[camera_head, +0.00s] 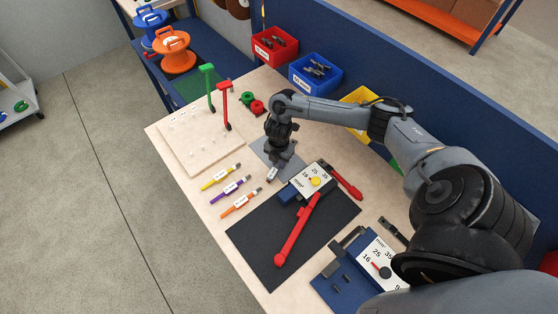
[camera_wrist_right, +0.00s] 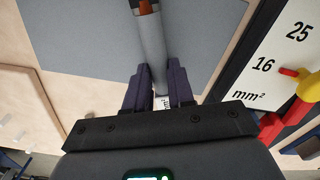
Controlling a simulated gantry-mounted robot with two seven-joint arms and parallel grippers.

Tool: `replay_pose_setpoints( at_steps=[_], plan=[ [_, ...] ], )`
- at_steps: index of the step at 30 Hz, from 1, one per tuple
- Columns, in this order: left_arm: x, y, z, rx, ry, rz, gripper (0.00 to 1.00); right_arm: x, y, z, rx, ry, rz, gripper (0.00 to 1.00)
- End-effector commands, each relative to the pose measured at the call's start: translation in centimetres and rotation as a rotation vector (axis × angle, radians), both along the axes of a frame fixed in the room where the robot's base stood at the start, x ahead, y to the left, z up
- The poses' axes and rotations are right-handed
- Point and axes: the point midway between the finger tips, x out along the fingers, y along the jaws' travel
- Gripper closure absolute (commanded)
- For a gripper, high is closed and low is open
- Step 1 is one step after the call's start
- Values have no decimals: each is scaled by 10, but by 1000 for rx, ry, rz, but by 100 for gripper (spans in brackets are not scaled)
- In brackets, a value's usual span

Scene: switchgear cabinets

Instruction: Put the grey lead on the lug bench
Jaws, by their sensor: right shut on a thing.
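The grey lead (camera_wrist_right: 152,45) is a thick grey cable with a copper-coloured end, between the fingers of my right gripper (camera_wrist_right: 161,88). A white label shows at the fingers. In the head view my right gripper (camera_head: 275,168) is low over the grey sheet (camera_head: 263,149) on the wooden table, with the white label just below it. The lead's copper end points over the sheet in the wrist view; I cannot tell whether it touches. No thing is marked as the lug bench, so I cannot tell which it is. My left gripper is not in view.
Yellow, purple and orange leads (camera_head: 234,188) lie left of the black mat (camera_head: 261,237). A red-handled tool with a dial plate (camera_head: 313,181) is close right of the gripper. A blue dial unit (camera_head: 346,285) stands in front. A pegboard (camera_head: 195,140) and bins (camera_head: 315,75) are behind.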

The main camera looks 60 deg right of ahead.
Motion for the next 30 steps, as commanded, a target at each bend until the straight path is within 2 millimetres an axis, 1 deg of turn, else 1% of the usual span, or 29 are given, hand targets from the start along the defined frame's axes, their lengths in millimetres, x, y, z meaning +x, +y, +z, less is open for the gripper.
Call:
replay_pose_setpoints(
  at_steps=[9, 10, 12, 15, 24, 28, 30],
  plan=[
    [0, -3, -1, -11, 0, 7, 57, 1, 0, -2, 0, -2, -1, 100],
    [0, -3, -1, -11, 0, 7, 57, 0, 0, -2, 0, -1, -1, 76],
    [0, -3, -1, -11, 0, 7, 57, 0, 0, -2, 0, -1, -1, 65],
    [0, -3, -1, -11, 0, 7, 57, 0, 0, -2, 1, -1, -1, 52],
    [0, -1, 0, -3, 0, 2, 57, 0, 0, 0, 0, -1, 0, 52],
    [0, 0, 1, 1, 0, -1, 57, 1, 0, 7, 1, -3, 1, 52],
    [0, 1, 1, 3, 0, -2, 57, 1, 0, 15, 1, -4, 0, 52]
  ],
)
